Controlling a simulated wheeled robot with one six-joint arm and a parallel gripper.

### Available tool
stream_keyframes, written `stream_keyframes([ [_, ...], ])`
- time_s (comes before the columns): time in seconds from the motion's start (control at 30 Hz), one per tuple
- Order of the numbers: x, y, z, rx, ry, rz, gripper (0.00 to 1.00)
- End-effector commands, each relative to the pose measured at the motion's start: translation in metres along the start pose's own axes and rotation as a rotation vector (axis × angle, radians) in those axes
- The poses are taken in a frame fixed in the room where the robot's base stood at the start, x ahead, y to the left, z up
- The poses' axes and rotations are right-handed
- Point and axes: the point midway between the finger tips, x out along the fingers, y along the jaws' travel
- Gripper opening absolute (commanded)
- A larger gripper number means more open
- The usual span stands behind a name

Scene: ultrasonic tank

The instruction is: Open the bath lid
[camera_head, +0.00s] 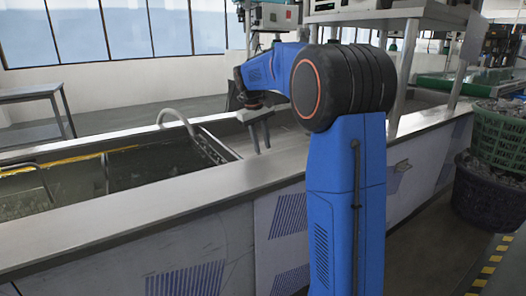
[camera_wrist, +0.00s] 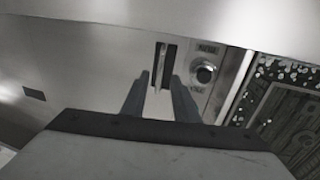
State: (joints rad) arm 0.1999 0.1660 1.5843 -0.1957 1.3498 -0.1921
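My gripper (camera_head: 262,140) hangs pointing down over the steel deck at the right end of the bath (camera_head: 110,216). In the wrist view its two fingers (camera_wrist: 160,80) stand apart with a gap between them. Just past the fingertips is a narrow dark slot with a light bar (camera_wrist: 165,65), set in the steel surface. I cannot tell whether the fingers touch it. Beside it to the right is a round knob (camera_wrist: 204,71) with small labels. The bath in the head view holds murky water (camera_head: 130,168). I cannot clearly make out a lid in either view.
A curved pale pipe (camera_head: 175,111) and a thin metal frame (camera_head: 218,142) rise at the bath's right end. Green and dark baskets (camera_head: 497,135) stand at the far right. A grey table (camera_head: 38,92) stands behind at the left. Above the deck is a raised shelf (camera_head: 400,14).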

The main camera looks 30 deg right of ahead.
Motion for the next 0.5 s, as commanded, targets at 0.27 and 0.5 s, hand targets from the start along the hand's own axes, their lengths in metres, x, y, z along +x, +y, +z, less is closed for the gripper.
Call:
stream_keyframes([
  [0.27, 0.028, 0.000, 0.000, 0.000, -0.001, 0.000, 0.27],
  [0.5, 0.031, 0.000, 0.000, 0.000, 0.001, 0.000, 0.27],
])
